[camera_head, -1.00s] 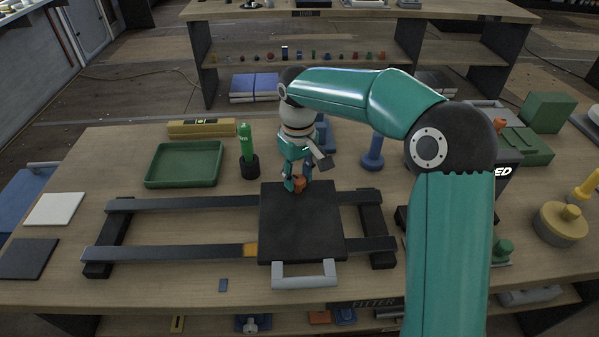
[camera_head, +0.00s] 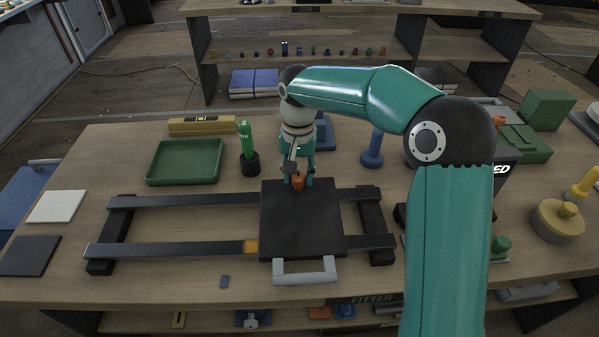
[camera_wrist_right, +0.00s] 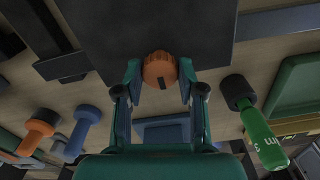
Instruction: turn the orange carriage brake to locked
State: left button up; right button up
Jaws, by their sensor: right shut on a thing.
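The orange carriage brake (camera_head: 298,181) is a small knob at the back edge of the black carriage plate (camera_head: 300,225). In the right wrist view the orange knob (camera_wrist_right: 160,69) is round with a dark mark on its face. My right gripper (camera_head: 299,179) reaches down over the brake from above, its fingers on either side of the knob. In the wrist view the right gripper (camera_wrist_right: 160,78) is shut on the knob. The carriage rides on two dark rails (camera_head: 180,201) and has a grey handle (camera_head: 305,272) at its front. My left gripper is not in view.
A green tray (camera_head: 184,162), a green bottle in a black holder (camera_head: 249,160) and a yellow level (camera_head: 202,125) stand left behind the rails. A blue peg (camera_head: 372,152) stands to the right.

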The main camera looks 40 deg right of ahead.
aim_at(299, 176)
dwell(0.5)
jog(key=o, duration=1.1)
jog(key=shift+d, duration=0.1)
jog(key=shift+o, duration=0.2)
notch_tip(299, 176, up, 12)
jog(key=shift+f, duration=0.1)
